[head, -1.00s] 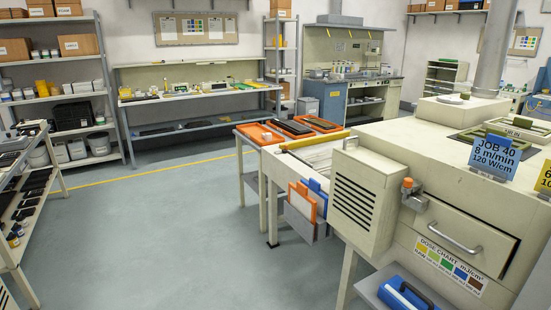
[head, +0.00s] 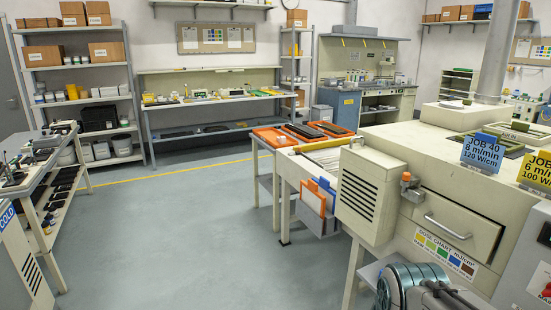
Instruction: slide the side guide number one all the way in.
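I cannot make out side guide number one in this view. A large cream conveyor machine (head: 402,232) stands at the right, with a louvred box (head: 362,205) on its near side. Its pale infeed end (head: 300,170) reaches toward the middle, with a thin yellow bar (head: 322,146) across it. No guide or number can be read there at this distance.
Orange trays (head: 274,137) lie on a stand beyond the infeed. A ribbed teal, motor-like thing (head: 408,280) is at the lower right. A bench (head: 205,98) stands at the back and a cart (head: 48,195) at the left. The grey floor between is clear.

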